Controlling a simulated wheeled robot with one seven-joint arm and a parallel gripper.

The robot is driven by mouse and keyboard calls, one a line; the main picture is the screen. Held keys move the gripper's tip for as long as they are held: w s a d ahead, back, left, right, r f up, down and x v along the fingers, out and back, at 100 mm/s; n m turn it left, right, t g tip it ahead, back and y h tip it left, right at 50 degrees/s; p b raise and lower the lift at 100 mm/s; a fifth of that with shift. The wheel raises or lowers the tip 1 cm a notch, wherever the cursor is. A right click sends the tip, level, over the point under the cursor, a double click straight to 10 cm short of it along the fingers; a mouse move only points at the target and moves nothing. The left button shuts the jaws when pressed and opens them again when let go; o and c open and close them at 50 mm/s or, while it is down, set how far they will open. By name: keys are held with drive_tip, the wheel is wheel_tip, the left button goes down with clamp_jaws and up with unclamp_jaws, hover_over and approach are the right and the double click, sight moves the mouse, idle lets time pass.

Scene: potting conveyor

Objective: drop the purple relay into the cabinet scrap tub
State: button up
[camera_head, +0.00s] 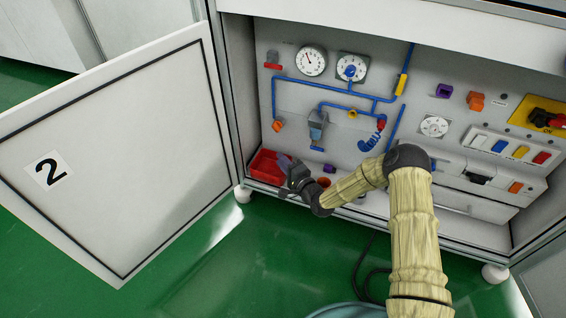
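The red scrap tub (265,166) sits at the lower left of the open cabinet. My gripper (288,179) is at the tub's right side, its fingers small and dark. A dull purple piece (284,160) shows right by the fingertips, over or in the right part of the tub; I cannot tell whether the fingers hold it. A purple block (444,91) is on the back panel at the upper right, clear of the gripper. A small purple thing (330,168) shows low on the panel, right of my gripper. Whether the gripper is open or shut is unclear.
The cabinet door (120,150) marked 2 stands open at left. Gauges (312,61), blue pipes (330,87), orange blocks (475,101) and a row of switches (500,147) fill the panel. My arm hides part of the cabinet floor. A dark cable (362,265) lies on the green floor.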

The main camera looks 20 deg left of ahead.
drive_tip(key=p+v, duration=0.8)
drive_tip(key=v, duration=0.9)
drive_tip(key=shift+s+d, duration=0.1)
drive_tip(key=shift+d, duration=0.05)
